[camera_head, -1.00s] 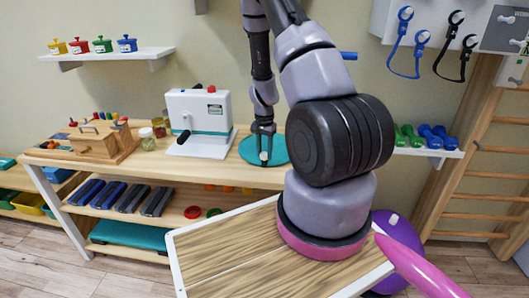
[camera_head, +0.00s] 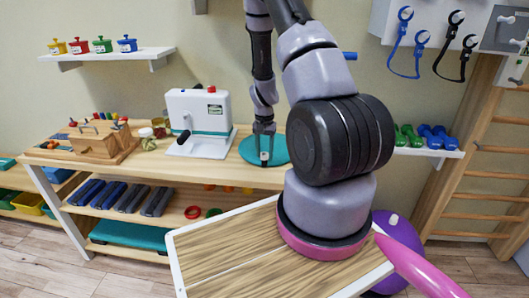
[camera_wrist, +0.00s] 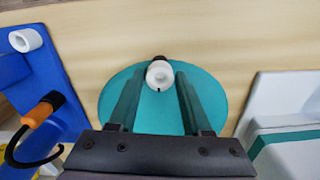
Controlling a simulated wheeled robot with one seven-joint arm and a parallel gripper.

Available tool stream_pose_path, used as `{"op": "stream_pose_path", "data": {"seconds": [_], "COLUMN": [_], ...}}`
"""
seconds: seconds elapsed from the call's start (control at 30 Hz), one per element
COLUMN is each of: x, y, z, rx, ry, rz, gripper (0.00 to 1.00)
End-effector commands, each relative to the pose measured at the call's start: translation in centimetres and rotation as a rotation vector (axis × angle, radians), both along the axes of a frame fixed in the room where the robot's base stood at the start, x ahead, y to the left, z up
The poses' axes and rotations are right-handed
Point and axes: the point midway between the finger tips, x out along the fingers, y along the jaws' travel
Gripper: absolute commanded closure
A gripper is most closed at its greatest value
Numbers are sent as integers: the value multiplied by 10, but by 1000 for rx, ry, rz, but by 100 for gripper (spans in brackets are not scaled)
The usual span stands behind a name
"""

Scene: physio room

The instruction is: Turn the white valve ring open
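The white valve ring (camera_wrist: 160,75) is a small round piece with a dark part behind it, over a round teal disc (camera_wrist: 158,122) on the wooden bench. In the head view, a small white spot that looks like the ring (camera_head: 264,156) shows low between my fingers. My gripper (camera_wrist: 159,73) is open, with one finger on each side of the ring. A gap shows between each finger and the ring in the wrist view. The teal disc also shows in the head view (camera_head: 281,149), partly hidden by my arm.
A white box with a black lever (camera_head: 199,118) stands left of the disc. Jars (camera_head: 148,140) and a wooden block (camera_head: 97,143) stand farther left. The wrist view shows a blue panel (camera_wrist: 52,80) with another white ring (camera_wrist: 25,40) and an orange-handled black hook (camera_wrist: 38,112).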

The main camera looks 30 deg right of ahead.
Motion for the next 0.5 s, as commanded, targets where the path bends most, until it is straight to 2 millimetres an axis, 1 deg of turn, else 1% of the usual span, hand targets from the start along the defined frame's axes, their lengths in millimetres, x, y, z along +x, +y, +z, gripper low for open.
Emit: {"op": "stream_pose_path", "data": {"seconds": [0.33, 0.43, 0.5], "x": [0, 1, 1], "y": [0, 1, 1], "z": [2, 11, 23], "rx": [0, 0, -1], "ry": [0, -1, -4], "rz": [0, 1, 1], "gripper": [45, 45, 45]}}
